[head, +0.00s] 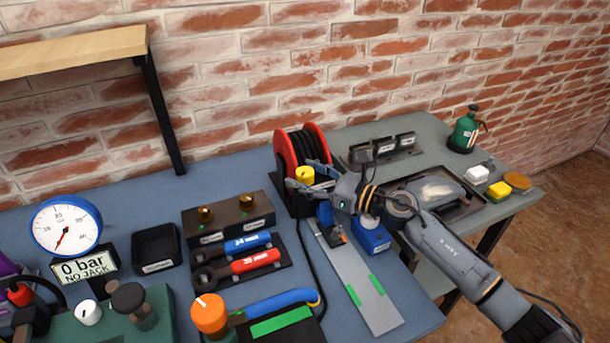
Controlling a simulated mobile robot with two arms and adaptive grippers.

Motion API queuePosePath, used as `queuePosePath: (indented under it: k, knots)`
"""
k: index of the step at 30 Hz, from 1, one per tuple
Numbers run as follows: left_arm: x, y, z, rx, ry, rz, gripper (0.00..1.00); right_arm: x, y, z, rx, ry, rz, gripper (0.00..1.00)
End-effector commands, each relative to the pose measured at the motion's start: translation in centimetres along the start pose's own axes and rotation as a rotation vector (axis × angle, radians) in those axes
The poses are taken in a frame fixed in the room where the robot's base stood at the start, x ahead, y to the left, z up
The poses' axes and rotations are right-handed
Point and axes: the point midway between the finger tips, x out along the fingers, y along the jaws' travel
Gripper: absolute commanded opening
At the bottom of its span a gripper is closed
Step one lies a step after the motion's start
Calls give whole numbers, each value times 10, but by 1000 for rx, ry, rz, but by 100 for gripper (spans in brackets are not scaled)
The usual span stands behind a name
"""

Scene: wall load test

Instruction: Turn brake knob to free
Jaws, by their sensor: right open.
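A yellow knob (304,174) sits at the front of the cable reel (286,150), which has red flanges and black cable. I take it for the brake knob; its free or locked marking cannot be read. My right gripper (310,174) is open, its fingers on either side of the yellow knob. I cannot tell whether they touch it. The gripper hides part of the reel's black base. My left gripper is not in view.
An orange knob (209,312) stands at the front. A gauge (66,227) with a "0 bar NO JACK" display is at left. Red and blue wrenches (254,262) lie mid-bench. A dark tray (475,207) is under my right arm. A wooden shelf (70,52) overhangs the left.

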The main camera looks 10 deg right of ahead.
Motion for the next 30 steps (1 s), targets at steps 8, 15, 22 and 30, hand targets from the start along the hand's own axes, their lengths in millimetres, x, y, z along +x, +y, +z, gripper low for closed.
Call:
queuePosePath:
  k: [8, 15, 22, 30]
  knots:
    - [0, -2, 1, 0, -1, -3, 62, -15, 0, -2, 2, 2, -1, 62]
    - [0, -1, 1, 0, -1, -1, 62, -66, 0, -2, 1, 4, -1, 62]
    - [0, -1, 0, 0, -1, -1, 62, -106, 0, -2, 2, 2, -1, 62]
    - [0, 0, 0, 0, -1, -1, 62, -120, 0, 0, -1, 0, 1, 62]
